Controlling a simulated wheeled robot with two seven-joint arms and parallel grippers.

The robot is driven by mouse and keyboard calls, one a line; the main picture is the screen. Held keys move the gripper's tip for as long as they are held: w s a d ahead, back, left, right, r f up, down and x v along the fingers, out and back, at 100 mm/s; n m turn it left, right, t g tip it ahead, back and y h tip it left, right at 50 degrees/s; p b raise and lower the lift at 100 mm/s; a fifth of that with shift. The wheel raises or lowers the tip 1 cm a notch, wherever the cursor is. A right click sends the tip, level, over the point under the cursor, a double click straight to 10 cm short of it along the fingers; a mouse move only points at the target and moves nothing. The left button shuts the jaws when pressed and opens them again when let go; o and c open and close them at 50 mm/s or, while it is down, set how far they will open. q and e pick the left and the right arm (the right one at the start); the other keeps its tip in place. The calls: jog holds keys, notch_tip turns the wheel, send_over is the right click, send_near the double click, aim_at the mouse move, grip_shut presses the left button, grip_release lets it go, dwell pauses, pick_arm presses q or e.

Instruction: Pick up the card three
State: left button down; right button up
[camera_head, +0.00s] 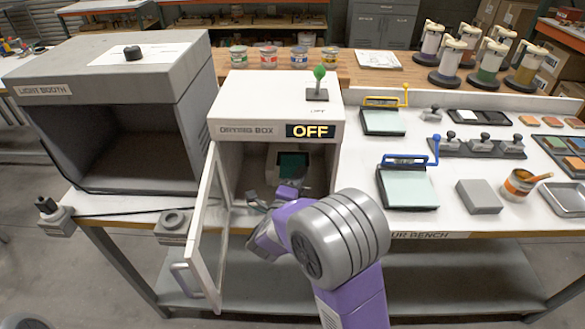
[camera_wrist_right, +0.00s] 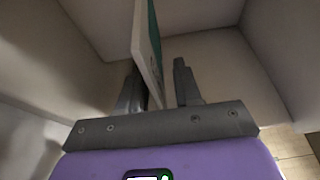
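A thin pale card with a dark green face (camera_head: 293,163) stands inside the open drying box (camera_head: 262,109). In the right wrist view the card (camera_wrist_right: 149,52) appears nearly edge-on and upright. My right gripper (camera_wrist_right: 157,72) reaches into the box with one finger on each side of the card's lower part. The left finger looks close to the card or touching it; a gap shows between the card and the right finger. In the head view my right wrist and arm hide part of the box's opening. The card's number is not readable. My left gripper is not in view.
The box's glass door (camera_head: 205,235) stands open left of my right arm, and the box walls are close around the gripper. A light booth (camera_head: 125,60) stands to the left.

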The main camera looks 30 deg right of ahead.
grip_shut()
jog(key=shift+r, duration=0.1)
